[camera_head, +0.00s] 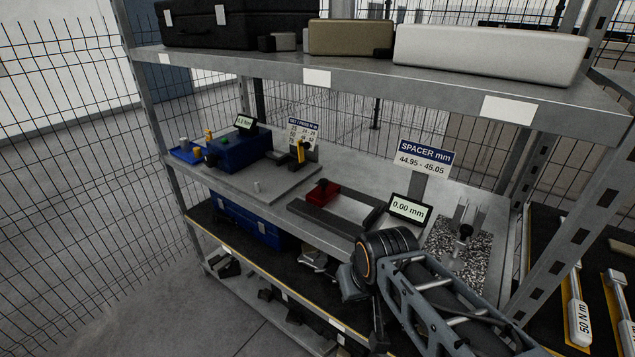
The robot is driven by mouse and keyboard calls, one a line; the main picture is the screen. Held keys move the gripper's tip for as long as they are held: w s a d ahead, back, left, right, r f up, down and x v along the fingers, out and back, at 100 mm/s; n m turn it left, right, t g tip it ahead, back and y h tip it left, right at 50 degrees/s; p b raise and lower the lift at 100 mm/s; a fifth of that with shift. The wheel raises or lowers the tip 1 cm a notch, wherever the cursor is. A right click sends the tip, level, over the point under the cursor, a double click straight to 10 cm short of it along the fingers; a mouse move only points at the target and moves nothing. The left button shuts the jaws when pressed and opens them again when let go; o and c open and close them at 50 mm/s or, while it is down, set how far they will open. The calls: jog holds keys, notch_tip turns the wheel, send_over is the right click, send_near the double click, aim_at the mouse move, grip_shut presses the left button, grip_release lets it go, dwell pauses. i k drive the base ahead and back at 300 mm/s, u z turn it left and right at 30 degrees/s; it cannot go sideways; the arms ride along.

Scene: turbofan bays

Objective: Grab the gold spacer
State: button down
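A small gold-yellow piece (209,134) stands at the far left of the middle shelf, beside a blue box; it is too small to tell surely whether it is the gold spacer. Another yellowish piece (197,151) shows at the edge of a blue tray (179,155), which also holds a grey cylinder (184,143). My arm reaches in from the lower right. My gripper (378,342) seems to hang below the dark wrist joint in front of the shelf, far to the right of these pieces. Its fingers are not clear.
The middle shelf holds a blue box (238,150), a black-and-yellow tool (301,152), a red block (322,192), a gauge display reading 0.00 mm (409,209) and a gravel-like bed (462,258) with a stand. A spacer sign (425,160) stands behind. The upper shelf (350,78) overhangs.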

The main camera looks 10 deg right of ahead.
aim_at(197, 152)
jog(key=u, duration=0.5)
jog(key=k, duration=0.6)
jog(key=u, duration=1.2)
jog(key=i, duration=1.65)
jog(key=u, duration=0.3)
jog(key=i, duration=1.9)
jog(key=z, duration=1.25)
jog(key=i, duration=1.05)
jog(key=z, duration=1.25)
jog(key=i, duration=0.35)
jog(key=z, duration=0.25)
